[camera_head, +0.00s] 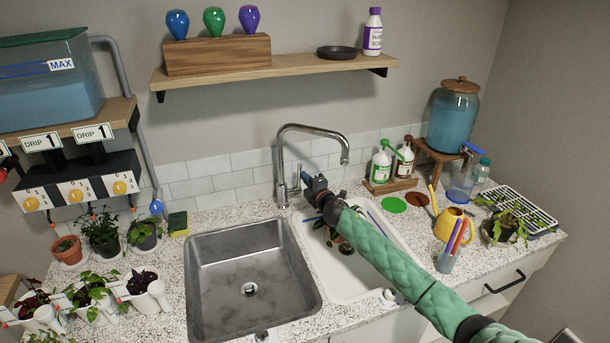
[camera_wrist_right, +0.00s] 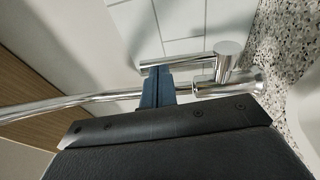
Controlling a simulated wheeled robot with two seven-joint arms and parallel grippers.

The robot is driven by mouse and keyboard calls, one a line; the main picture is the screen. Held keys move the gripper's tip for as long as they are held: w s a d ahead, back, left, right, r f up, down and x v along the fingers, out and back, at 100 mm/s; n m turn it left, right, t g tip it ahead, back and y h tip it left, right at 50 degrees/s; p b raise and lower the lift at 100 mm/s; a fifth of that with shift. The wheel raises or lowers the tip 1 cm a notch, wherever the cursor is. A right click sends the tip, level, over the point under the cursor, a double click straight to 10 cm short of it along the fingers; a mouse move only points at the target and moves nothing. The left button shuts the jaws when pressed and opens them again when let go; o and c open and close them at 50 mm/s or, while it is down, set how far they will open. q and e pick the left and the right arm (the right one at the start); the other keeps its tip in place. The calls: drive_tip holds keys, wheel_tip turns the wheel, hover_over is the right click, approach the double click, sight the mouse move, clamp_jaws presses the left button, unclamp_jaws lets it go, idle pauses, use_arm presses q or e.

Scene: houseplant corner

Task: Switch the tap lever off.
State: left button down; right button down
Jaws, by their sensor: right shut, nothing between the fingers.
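The chrome tap (camera_head: 281,165) stands behind the sink, and its tall curved spout arches forward to the right. Its lever (camera_wrist_right: 191,63) shows in the right wrist view as a thin chrome bar on a short side cylinder, beside the tap's long pipe (camera_wrist_right: 70,105). My right gripper (camera_head: 306,181) is shut and empty, just right of the tap's upright. In the right wrist view its blue fingers (camera_wrist_right: 157,84) overlap the lever's bar and the pipe; I cannot tell whether they touch. In the head view the gripper hides much of the lever. My left gripper is not in view.
The steel sink (camera_head: 205,285) is empty, with no water visible from the spout. Under my right arm lies a white drainer (camera_head: 345,290) with a plant on it. Spray bottles (camera_head: 380,165), a yellow watering can (camera_head: 449,224) and a water jar (camera_head: 453,118) stand right.

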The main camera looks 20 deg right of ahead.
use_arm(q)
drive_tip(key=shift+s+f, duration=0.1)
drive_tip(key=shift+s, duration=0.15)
use_arm(e)
drive_tip(key=shift+w+a, duration=0.1)
drive_tip(key=shift+w, duration=0.25)
